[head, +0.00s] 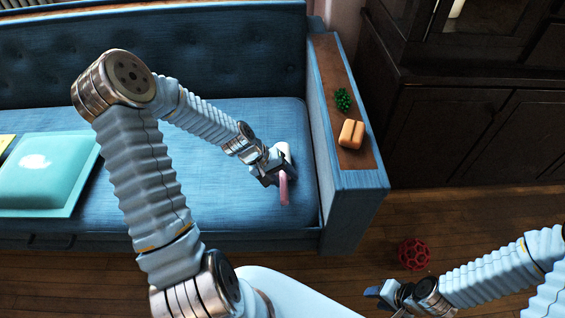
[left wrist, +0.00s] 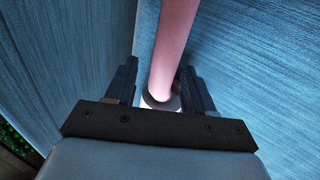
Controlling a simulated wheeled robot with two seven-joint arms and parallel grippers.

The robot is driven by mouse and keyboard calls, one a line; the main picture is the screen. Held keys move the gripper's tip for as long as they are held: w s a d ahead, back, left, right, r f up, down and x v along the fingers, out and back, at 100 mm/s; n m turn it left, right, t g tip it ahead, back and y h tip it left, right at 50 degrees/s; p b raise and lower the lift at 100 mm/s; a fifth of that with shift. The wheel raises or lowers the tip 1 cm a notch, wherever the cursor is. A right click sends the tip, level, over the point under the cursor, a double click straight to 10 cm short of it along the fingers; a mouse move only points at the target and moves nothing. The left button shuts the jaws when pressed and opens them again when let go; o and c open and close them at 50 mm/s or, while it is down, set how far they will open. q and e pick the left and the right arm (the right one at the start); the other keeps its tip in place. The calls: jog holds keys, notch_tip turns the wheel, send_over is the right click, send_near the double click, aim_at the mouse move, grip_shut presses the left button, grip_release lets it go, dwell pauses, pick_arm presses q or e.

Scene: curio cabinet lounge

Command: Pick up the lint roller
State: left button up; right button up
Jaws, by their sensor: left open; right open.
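The lint roller lies on the blue sofa seat near the armrest; its pink handle (head: 284,188) and white head show in the head view, partly covered by my left gripper (head: 271,174). In the left wrist view, the pink handle of the lint roller (left wrist: 174,40) runs up between the two fingers of my left gripper (left wrist: 159,75), with its white end low between them. The left fingers are apart, one on each side of the lint roller. My right gripper (head: 384,293) is open and empty, over the floor at the lower right.
The sofa armrest (head: 357,200) stands just right of the lint roller. On its wooden top are an orange-tan block (head: 351,134) and a small green object (head: 343,99). A teal cushion (head: 45,172) lies at left. A red openwork ball (head: 414,254) is on the floor.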

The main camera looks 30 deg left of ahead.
pick_arm(q)
grip_shut()
dwell(0.3)
notch_tip(320, 180, up, 3)
jog(key=shift+f, duration=0.15)
jog(key=s+r, duration=0.1)
jog(key=r, duration=0.1)
jog(key=s+d+r, duration=0.1)
jog(key=s+r, duration=0.1)
jog(key=s+d+r, duration=0.1)
jog(key=r, duration=0.1)
jog(key=shift+s+r, duration=0.25)
jog(key=s+d+r+b, duration=0.3)
jog(key=s+d+b, duration=0.1)
jog(key=s, duration=0.4)
jog(key=shift+d+r, duration=0.2)
jog(key=shift+r, duration=0.2)
